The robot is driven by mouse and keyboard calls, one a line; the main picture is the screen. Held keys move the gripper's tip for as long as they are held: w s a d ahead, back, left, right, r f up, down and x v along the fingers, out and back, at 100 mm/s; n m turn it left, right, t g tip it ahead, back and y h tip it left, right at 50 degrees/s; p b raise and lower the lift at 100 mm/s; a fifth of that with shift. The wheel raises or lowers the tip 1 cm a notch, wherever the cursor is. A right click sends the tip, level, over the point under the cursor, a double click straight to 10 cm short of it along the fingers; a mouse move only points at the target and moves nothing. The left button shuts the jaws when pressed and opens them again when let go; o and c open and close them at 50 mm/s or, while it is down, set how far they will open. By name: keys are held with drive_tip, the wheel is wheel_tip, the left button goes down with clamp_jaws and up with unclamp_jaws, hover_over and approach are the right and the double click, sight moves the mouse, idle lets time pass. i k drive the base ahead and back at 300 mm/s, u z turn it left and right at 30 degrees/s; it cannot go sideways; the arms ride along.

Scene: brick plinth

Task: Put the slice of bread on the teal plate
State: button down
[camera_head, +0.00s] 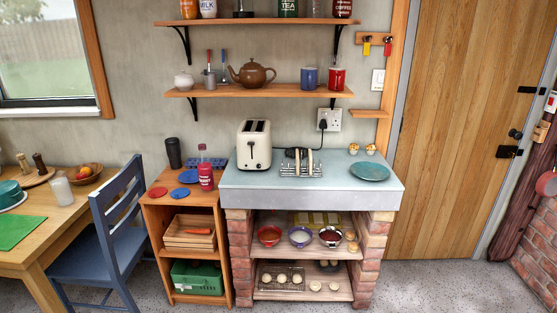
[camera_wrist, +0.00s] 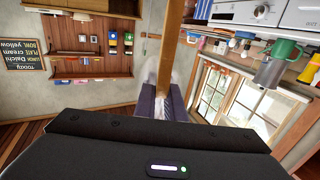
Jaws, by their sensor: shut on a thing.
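The teal plate (camera_head: 370,171) lies empty at the right end of the pale blue worktop in the head view. My gripper (camera_wrist: 164,88) shows only in the wrist view, with its fingers closed on a tan-brown strip. The strip looks like the slice of bread (camera_wrist: 173,45) seen edge-on; its faces are hidden. On the worktop, left of the plate, a wire toast rack (camera_head: 290,170) holds upright tan slices. The plate does not show in the wrist view.
A cream toaster (camera_head: 254,145) stands left of the rack. Two small muffin-like items (camera_head: 370,149) sit behind the plate. A red bottle (camera_head: 206,175) stands on the lower wooden cabinet. A shelf (camera_head: 258,91) with a teapot hangs above. The worktop in front of the rack is clear.

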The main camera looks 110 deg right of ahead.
sight(361, 175)
drive_tip(key=z, duration=0.15)
drive_tip(key=k, duration=3)
drive_tip(key=z, duration=0.3)
